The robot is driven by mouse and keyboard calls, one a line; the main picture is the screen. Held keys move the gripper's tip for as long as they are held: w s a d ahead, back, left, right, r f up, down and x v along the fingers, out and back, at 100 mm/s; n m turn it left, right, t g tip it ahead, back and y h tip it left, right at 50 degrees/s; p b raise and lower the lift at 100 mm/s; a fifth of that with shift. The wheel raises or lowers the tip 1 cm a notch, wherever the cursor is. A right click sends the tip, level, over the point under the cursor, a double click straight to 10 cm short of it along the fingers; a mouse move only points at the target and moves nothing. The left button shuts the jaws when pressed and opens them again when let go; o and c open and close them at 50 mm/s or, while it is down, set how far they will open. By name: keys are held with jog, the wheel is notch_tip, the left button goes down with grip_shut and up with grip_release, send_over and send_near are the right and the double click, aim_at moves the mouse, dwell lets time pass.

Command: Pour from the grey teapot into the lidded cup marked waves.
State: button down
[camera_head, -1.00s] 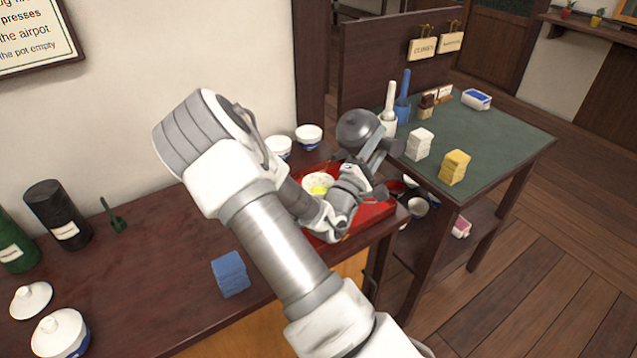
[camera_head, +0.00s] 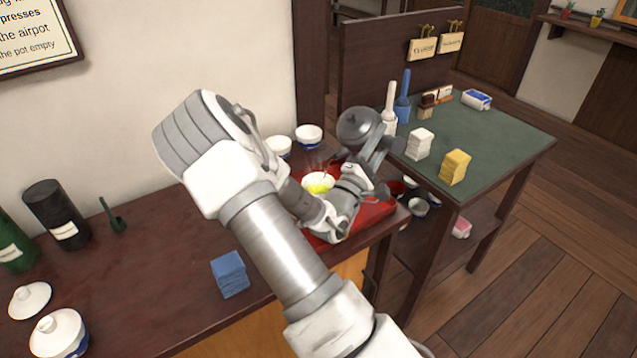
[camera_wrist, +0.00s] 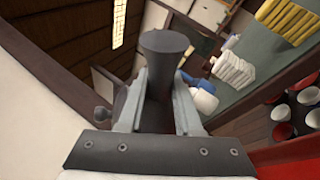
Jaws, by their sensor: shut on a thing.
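My gripper (camera_head: 376,148) is shut on the handle of the grey teapot (camera_head: 358,128) and holds it above the back right of the red tray. In the wrist view the dark grey handle (camera_wrist: 164,80) is between my two fingers. The teapot's lid and knob show, and it looks near upright; its spout is hard to make out. Below and left of it, an open white cup (camera_head: 318,176) on the tray holds yellow-green liquid, with faint wisps above it. I cannot see a waves mark on it. A white lidded cup (camera_head: 58,336) with blue stands at the front left.
The red tray (camera_head: 375,213) lies at the counter's right end. Two white bowls (camera_head: 309,136) stand behind it. A loose lid (camera_head: 30,300), blue stack (camera_head: 230,273) and dark canister (camera_head: 56,213) are left. A green-topped table (camera_head: 500,135) with stacked cloths stands right.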

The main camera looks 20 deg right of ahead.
jog(key=shift+a+r, duration=0.1)
jog(key=shift+r, duration=0.4)
dwell(0.5)
jog(key=w+d+f+m+g+y+p, duration=0.1)
jog(key=d+f+g+y+p, duration=0.3)
jog(key=f+p, duration=0.4)
jog(key=shift+w+d+f+y, duration=0.2)
jog(key=shift+w+d+y, duration=0.65)
jog(key=shift+y, duration=0.35)
